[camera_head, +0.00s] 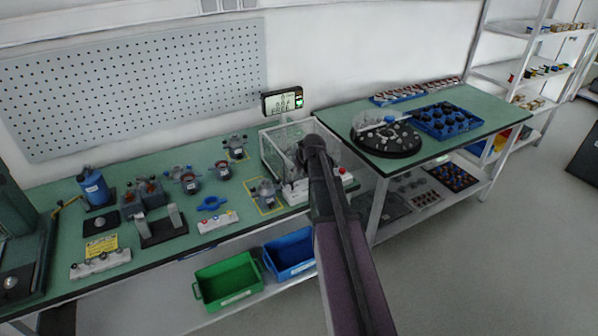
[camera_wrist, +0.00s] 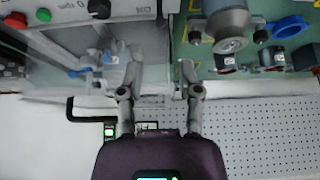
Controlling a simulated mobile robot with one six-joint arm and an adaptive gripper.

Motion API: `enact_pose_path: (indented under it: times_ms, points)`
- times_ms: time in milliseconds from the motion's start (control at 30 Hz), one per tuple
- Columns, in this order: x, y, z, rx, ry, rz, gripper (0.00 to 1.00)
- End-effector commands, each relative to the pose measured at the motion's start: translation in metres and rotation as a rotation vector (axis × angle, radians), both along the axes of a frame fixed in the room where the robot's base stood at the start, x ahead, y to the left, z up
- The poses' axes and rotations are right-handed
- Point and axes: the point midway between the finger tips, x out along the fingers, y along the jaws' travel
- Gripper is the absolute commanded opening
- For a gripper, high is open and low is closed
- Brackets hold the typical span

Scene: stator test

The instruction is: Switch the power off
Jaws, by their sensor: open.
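A white control panel (camera_wrist: 70,14) lies at the top left of the wrist view. It carries a red button (camera_wrist: 16,20), a green button (camera_wrist: 43,15) and a black knob (camera_wrist: 100,8) near printed rpm text. A red button (camera_head: 343,171) also shows in the head view, at the right front of a clear enclosure (camera_head: 275,157). My gripper (camera_wrist: 160,91) is open with nothing between its fingers, and the panel lies beyond the fingertips to the upper left. In the head view my arm hides the gripper and part of the enclosure.
A second table at right holds a black disc (camera_head: 386,140) and a blue tray (camera_head: 443,121).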

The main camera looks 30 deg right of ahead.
Motion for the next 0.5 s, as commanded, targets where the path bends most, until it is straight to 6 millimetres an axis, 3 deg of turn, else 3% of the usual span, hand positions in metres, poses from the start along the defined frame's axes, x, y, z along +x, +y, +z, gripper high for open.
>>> enact_pose_path:
  times_ms: [500]
  points:
    - [0.023,0.001,-0.041,0.0,0.0,0.001,0.46]
